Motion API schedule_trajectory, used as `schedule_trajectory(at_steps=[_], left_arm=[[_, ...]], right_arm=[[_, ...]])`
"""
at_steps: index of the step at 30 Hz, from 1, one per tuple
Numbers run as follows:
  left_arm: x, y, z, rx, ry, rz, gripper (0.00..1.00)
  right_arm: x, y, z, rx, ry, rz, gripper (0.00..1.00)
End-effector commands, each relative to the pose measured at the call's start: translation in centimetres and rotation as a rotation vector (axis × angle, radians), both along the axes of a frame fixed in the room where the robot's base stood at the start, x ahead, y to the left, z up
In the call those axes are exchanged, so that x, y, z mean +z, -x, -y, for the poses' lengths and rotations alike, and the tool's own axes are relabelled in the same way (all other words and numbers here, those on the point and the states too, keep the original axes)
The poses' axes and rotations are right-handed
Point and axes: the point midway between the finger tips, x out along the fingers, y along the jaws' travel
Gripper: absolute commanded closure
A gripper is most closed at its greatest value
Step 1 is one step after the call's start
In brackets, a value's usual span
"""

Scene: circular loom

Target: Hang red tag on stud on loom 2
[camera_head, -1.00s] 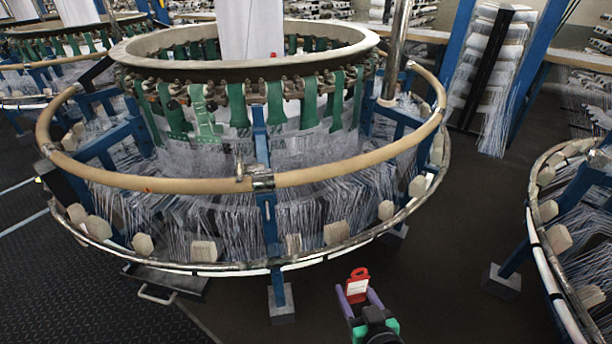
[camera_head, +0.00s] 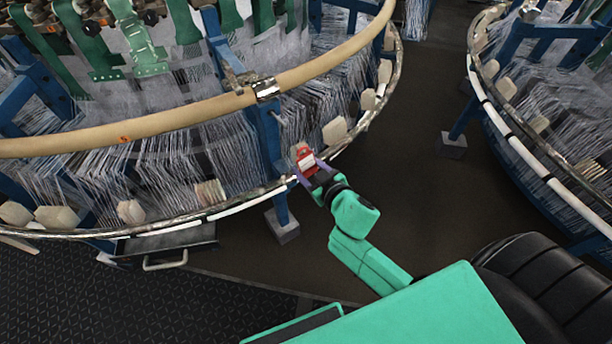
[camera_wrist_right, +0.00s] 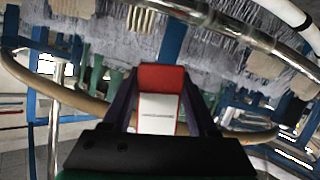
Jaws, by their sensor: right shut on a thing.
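The red tag (camera_head: 305,158) has a white label. My right gripper (camera_head: 310,175) is shut on it and holds it by the lower metal ring of the loom, right of a blue post. I cannot tell whether the tag touches the ring. In the right wrist view the red tag (camera_wrist_right: 160,98) stands between the two fingers. The loom (camera_head: 130,132) has a tan upper rail with a metal clamp (camera_head: 267,90) and a small metal fitting beside it, possibly the stud, above and left of the tag. My left gripper is not in view.
A second loom (camera_head: 530,150) stands at the right, with dark open floor (camera_head: 410,150) between the two. White thread strands and pale blocks line the near loom's lower ring. A low tray with a handle (camera_head: 165,262) sits under it at the left.

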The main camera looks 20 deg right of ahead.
Motion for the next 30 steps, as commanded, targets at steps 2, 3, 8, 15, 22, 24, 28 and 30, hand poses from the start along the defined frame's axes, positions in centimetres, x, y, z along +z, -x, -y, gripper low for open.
schedule_trajectory(at_steps=[2, 3, 8, 15, 22, 24, 28, 30], left_arm=[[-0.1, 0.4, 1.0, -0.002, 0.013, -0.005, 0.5], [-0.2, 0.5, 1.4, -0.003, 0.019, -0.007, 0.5], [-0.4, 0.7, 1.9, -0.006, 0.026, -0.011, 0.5], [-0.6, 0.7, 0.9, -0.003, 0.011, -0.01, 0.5], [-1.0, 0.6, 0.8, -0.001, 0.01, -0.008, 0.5], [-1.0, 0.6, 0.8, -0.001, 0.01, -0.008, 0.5], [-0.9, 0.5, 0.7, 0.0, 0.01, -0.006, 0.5], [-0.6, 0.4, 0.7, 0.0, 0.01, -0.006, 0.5]], right_arm=[[0.1, -0.4, -0.1, 0.0, 0.0, 0.002, 1.0], [0.1, -0.7, -0.2, 0.0, 0.0, 0.002, 1.0], [0.1, -2.1, -0.5, 0.001, 0.002, 0.002, 1.0], [0.1, -4.2, -1.0, 0.002, 0.0, 0.002, 1.0], [0.0, -6.2, -1.5, 0.001, 0.001, 0.001, 1.0], [0.0, -6.4, -1.5, 0.001, 0.0, 0.0, 1.0], [0.1, -6.4, -1.5, 0.001, 0.0, 0.0, 1.0], [0.4, -6.4, -1.5, 0.001, -0.001, 0.0, 1.0]])
